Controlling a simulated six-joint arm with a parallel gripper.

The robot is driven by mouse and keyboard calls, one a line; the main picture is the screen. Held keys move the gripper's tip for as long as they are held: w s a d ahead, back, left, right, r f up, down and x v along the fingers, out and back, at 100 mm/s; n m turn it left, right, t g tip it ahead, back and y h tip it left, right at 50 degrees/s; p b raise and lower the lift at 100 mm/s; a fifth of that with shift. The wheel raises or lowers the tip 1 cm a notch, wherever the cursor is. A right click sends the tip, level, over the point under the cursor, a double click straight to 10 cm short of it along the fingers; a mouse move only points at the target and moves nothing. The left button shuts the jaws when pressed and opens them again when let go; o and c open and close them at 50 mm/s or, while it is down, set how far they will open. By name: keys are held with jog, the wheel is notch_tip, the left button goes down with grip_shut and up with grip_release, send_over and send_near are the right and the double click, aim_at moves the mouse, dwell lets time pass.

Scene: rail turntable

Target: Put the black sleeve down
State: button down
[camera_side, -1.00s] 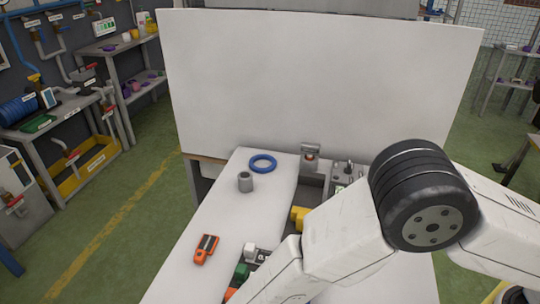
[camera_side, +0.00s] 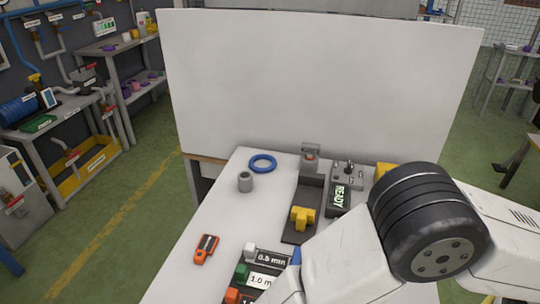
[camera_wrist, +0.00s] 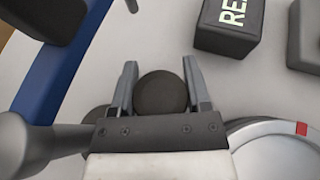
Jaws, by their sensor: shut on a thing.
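My gripper (camera_wrist: 160,90) shows in the wrist view, its two grey fingers on either side of a dark round piece, the black sleeve (camera_wrist: 161,93). It is shut on the sleeve, which I see end-on. The sleeve's far end and what lies directly under it are hidden. In the side view my arm covers the gripper and the sleeve.
In the side view a dark rail with a yellow block (camera_side: 303,218) stands beside a READY display (camera_side: 339,199). Labelled colour pieces are in front. A grey cylinder (camera_side: 245,182), blue ring (camera_side: 262,163) and orange-black tool (camera_side: 206,248) lie left, with bare tabletop between.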

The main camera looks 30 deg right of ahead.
jog(key=shift+f, duration=0.1)
jog(key=shift+c, duration=0.2)
grip_release()
jog(key=v, duration=1.2)
jog(key=shift+r, duration=0.2)
jog(key=shift+o, duration=0.2)
